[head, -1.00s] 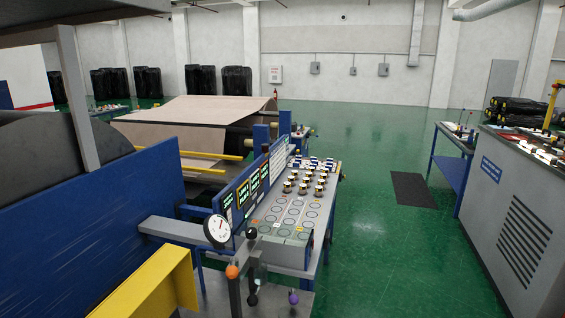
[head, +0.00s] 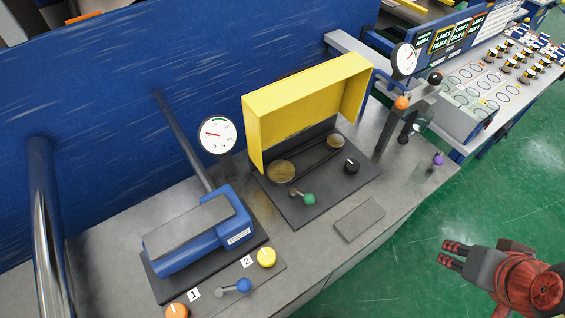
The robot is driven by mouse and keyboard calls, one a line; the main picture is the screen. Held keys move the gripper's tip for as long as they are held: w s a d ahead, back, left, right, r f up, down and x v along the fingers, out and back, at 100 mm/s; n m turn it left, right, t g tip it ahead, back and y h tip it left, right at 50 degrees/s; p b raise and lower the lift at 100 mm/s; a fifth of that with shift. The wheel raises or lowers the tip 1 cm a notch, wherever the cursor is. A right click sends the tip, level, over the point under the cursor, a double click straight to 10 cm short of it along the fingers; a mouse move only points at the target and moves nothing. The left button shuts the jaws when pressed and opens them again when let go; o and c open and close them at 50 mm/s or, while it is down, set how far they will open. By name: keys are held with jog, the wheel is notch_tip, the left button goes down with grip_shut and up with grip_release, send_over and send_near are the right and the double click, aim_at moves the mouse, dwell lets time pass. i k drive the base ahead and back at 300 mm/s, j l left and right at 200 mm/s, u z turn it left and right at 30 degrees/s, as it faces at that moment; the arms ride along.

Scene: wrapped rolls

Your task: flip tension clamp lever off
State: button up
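Several ball-ended levers show in the head view; I cannot read which is the tension clamp lever. One with a blue ball (head: 242,286) lies on a plate between tags 1 and 2, in front of a blue block-like device (head: 205,240). One with a green ball (head: 308,198) stands on a dark plate under the yellow guard (head: 305,105). Levers with an orange ball (head: 402,103) and a purple ball (head: 438,159) are at the bench's right end. My gripper (head: 454,256) is at the lower right, open and empty, over the green floor, apart from the bench.
A grey bench (head: 130,232) runs along a blue wall panel (head: 90,110). A dial gauge (head: 217,135) rises behind the blue device. A yellow button (head: 266,257) and an orange button (head: 177,310) flank the blue-ball lever. The floor (head: 510,190) at right is clear.

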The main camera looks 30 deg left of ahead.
aim_at(309, 199)
jog(key=u, duration=1.15)
